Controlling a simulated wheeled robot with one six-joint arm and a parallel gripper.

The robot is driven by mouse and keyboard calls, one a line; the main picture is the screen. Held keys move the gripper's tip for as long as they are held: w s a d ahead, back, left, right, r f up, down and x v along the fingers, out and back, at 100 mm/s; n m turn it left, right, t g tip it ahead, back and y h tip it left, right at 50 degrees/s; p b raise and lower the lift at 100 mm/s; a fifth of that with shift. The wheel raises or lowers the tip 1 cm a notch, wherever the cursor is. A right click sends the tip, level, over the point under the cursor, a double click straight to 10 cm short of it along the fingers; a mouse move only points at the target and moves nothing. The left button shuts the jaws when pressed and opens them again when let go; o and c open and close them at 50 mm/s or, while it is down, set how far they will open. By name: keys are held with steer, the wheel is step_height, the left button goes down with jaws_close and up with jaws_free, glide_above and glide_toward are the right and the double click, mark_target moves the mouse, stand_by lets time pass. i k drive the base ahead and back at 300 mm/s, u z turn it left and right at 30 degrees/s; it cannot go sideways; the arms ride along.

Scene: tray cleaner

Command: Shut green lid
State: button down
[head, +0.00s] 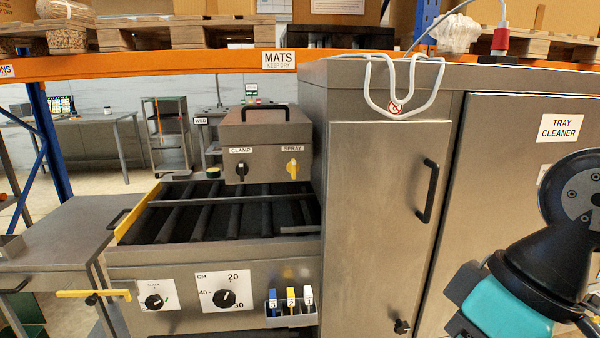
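I cannot make out a green lid for certain in the head view. A dark green thing (28,312) shows at the lower left edge, mostly hidden behind the side table, and I cannot tell what it is. My arm's black and teal links fill the lower right. My gripper is not in the picture.
The steel tray cleaner has a roller bed (225,218), a raised cover with a black handle (265,145), and a closed door (385,200). A dial panel (222,293) faces front. A side table (70,235) stands left; a shelf with pallets (130,65) runs above.

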mark_target(25, 306)
steer(key=u, duration=2.35)
steer(key=i, duration=1.55)
steer(key=u, duration=0.3)
steer(key=i, duration=2.05)
steer(key=z, duration=0.8)
steer(key=i, duration=0.9)
steer(key=z, duration=0.35)
